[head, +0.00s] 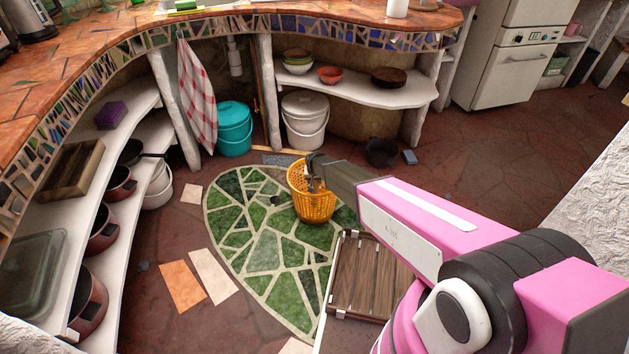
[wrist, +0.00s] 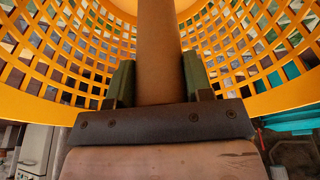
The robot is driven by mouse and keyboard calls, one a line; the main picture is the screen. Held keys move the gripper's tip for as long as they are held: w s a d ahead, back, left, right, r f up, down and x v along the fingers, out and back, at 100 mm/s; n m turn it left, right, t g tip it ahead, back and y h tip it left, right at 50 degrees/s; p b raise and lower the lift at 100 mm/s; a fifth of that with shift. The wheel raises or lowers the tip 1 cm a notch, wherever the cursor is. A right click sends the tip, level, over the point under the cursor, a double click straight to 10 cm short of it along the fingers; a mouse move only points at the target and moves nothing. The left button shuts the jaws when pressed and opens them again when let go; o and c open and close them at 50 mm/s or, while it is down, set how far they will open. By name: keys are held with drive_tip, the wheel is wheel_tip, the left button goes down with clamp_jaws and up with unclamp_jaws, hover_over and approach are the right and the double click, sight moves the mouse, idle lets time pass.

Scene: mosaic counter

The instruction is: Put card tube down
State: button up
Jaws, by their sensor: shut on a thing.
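The card tube (wrist: 159,45) is a plain brown cylinder in the wrist view. My gripper (wrist: 158,82) is shut on it, with one dark green finger on each side. An orange lattice basket (wrist: 55,65) curves around the tube and fingers in that view. In the head view my gripper (head: 315,172) is at the mouth of the orange basket (head: 314,207), which stands on the floor. The tube is hard to make out there. I cannot tell whether its far end touches the basket.
A green mosaic patch (head: 245,235) covers the floor around the basket. A wooden slatted crate (head: 365,275) lies right of it, below my arm. A teal bucket (head: 235,135) and a white bucket (head: 305,128) stand behind. Loose tiles (head: 212,275) lie at left.

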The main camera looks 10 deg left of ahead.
drive_tip(key=shift+f, duration=0.6)
drive_tip(key=o, duration=1.2)
drive_tip(key=a+v, duration=0.1)
drive_tip(key=v, duration=1.2)
drive_tip(key=s+d+r+m+g, duration=0.1)
drive_tip(key=s+d+r, duration=0.6)
drive_tip(key=d, duration=0.7)
drive_tip(key=s+d+r+m+g, duration=0.1)
drive_tip(key=s+d+r, duration=0.6)
drive_tip(key=d, duration=0.8)
drive_tip(key=s+d+r+g, duration=0.1)
drive_tip(key=s+d+r, duration=0.6)
drive_tip(key=d, duration=0.8)
drive_tip(key=shift+d+r+m+h, duration=0.25)
drive_tip(key=shift+r+m+h, duration=0.15)
drive_tip(key=shift+r, duration=0.1)
drive_tip(key=shift+s, duration=0.1)
